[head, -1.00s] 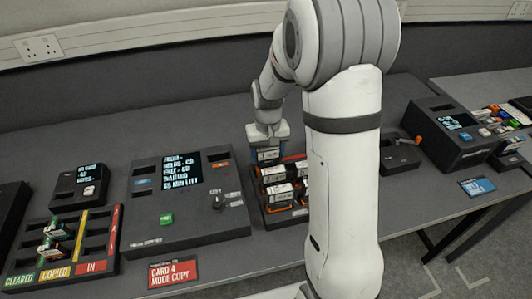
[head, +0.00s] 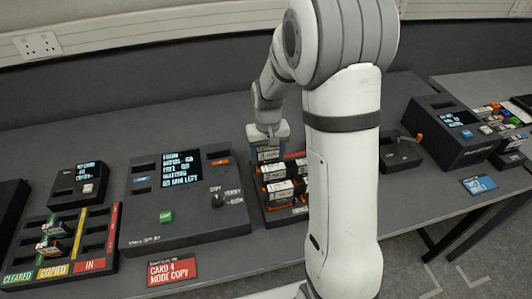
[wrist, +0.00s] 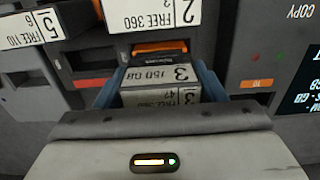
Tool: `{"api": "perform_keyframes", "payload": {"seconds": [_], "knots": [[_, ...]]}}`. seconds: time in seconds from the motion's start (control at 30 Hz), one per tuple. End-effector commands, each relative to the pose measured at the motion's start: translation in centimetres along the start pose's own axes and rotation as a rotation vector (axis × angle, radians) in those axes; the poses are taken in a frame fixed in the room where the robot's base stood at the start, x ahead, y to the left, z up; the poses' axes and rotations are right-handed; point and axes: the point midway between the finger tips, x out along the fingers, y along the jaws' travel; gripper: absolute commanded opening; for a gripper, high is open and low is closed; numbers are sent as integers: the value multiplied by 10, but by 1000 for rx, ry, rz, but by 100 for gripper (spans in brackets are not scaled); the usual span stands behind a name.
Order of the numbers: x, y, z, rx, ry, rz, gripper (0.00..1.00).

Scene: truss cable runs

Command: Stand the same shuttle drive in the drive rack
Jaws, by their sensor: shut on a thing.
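My gripper (head: 268,140) is above the back left of the dark drive rack (head: 261,208). In the wrist view its blue fingers (wrist: 158,88) are shut on the sides of a shuttle drive (wrist: 158,97). This drive has white labels reading 3, 150 GB and FREE 360, upside down in that view. In the head view the held drive (head: 268,155) shows just under the fingers. An orange-edged slot or part (wrist: 160,47) lies just beyond the drive. Whether the drive's lower end is seated in the rack is hidden.
Other drives with white labels (head: 280,188) stand in the rack close by; neighbours labelled 2 (wrist: 150,14) and 5 (wrist: 46,27) show in the wrist view. A copy console (head: 185,215) with a screen stands left of the rack. My arm hides the rack's right side.

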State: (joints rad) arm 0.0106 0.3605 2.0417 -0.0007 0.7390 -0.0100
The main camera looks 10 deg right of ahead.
Motion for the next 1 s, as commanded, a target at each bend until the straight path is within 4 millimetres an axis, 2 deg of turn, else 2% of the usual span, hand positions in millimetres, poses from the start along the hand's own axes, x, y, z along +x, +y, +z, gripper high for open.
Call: {"api": "perform_keyframes", "payload": {"seconds": [0.37,0.77,0.8,1.0], "knots": [[10,0,0,0,0,0,31],[10,0,0,0,1,0,31],[10,0,0,0,1,0,67],[10,0,0,0,0,0,83]]}}
